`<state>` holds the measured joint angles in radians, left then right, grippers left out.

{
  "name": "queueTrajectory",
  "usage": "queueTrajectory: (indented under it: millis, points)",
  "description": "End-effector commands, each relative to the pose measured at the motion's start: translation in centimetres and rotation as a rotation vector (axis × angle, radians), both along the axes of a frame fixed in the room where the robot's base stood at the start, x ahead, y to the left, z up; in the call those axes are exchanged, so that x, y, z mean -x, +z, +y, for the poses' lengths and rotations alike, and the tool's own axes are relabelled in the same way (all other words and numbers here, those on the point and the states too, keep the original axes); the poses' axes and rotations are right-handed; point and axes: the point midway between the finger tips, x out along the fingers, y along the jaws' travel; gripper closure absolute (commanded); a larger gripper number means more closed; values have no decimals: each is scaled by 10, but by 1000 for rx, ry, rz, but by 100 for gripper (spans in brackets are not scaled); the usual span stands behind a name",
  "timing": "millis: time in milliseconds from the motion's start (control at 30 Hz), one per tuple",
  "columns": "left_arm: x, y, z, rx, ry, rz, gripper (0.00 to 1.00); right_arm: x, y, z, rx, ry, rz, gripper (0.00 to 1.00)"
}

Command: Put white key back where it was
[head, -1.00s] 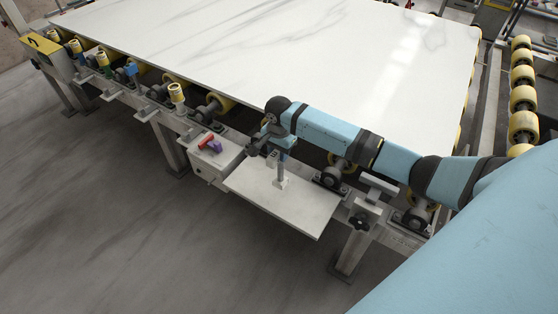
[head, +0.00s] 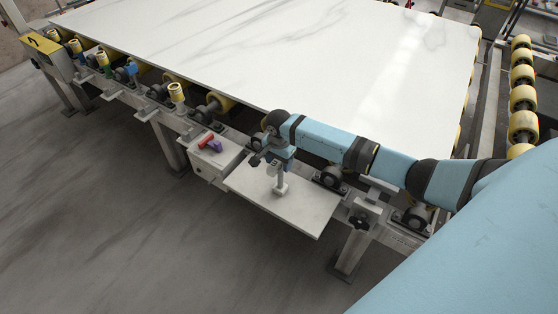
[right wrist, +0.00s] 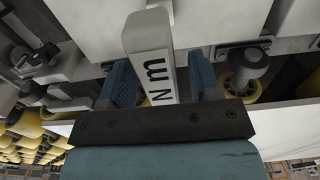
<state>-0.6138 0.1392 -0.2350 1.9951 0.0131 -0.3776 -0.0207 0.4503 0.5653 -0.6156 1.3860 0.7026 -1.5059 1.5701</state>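The white key (head: 280,186) stands upright on a small white shelf board (head: 310,208) in the head view, its lower end at the board. My right gripper (head: 272,163) points down around its upper part. In the right wrist view the white key (right wrist: 152,50), with dark letters on its side, lies between the two blue fingers of my right gripper (right wrist: 163,82). The fingers stand apart, with narrow gaps beside the key. My left gripper is not in view.
A grey box (head: 213,165) left of the board carries a red and a purple piece (head: 210,143). A large white stone slab (head: 290,60) lies on yellow rollers behind my arm. Grey floor (head: 110,220) is clear in front.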

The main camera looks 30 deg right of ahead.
Motion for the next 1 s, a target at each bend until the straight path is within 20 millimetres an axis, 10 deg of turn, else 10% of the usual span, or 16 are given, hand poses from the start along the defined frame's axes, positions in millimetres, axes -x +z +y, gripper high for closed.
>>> queueTrajectory:
  millis: [267, 800, 1000]
  points:
    - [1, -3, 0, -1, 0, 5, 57, -1, 18, 0, -1, 0, -3, 43]
    - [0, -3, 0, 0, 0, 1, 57, 0, 116, 0, -2, 0, -1, 43]
    - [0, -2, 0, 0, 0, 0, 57, 11, 97, 18, -29, 90, -40, 43]
